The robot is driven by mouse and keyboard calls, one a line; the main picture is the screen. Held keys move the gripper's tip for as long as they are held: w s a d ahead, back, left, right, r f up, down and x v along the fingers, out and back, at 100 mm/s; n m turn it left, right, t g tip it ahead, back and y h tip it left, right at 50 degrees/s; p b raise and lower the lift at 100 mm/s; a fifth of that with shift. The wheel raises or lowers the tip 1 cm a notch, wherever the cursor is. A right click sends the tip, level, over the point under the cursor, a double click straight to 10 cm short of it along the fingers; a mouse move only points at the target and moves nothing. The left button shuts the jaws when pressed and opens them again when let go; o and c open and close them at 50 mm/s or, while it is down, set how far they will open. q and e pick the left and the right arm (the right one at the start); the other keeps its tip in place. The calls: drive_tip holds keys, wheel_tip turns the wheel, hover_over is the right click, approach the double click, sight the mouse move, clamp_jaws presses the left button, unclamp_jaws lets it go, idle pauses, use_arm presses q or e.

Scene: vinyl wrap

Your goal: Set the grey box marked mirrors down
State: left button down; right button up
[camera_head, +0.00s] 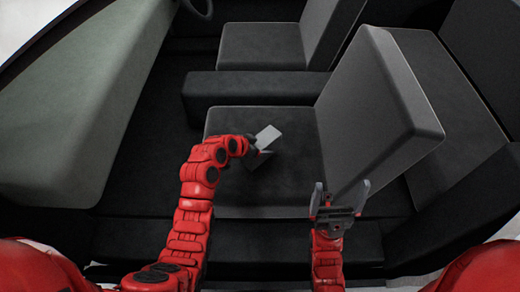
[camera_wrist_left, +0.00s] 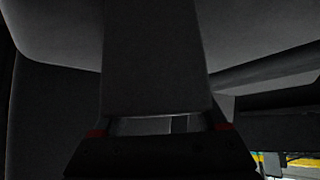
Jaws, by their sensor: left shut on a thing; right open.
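A small light grey box (camera_head: 267,136) is held by my left gripper (camera_head: 259,150), over the near seat cushion. It looks tilted, and I cannot tell whether it touches the cushion. No marking is readable on it. In the left wrist view, a dark grey face of the box (camera_wrist_left: 155,60) fills the middle, between the two fingers of my left gripper (camera_wrist_left: 160,124). My right gripper (camera_head: 340,192) is open and empty, in front of the near seat's backrest.
The near seat cushion (camera_head: 225,185) has free room around the left gripper. Its backrest (camera_head: 385,110) rises at the right. A second seat (camera_head: 262,45) lies farther back, beyond a dark console (camera_head: 250,86). A grey-green door panel (camera_head: 70,100) stands at the left.

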use_arm(q)
drive_tip(key=shift+w+a+r, duration=0.1)
drive_tip(key=shift+w, duration=0.35)
drive_tip(key=shift+f, duration=1.95)
unclamp_jaws()
drive_tip(key=shift+r+p, duration=0.15)
drive_tip(key=shift+p, duration=0.15)
drive_tip(key=v, duration=1.2)
drive_tip(key=shift+b, duration=0.4)
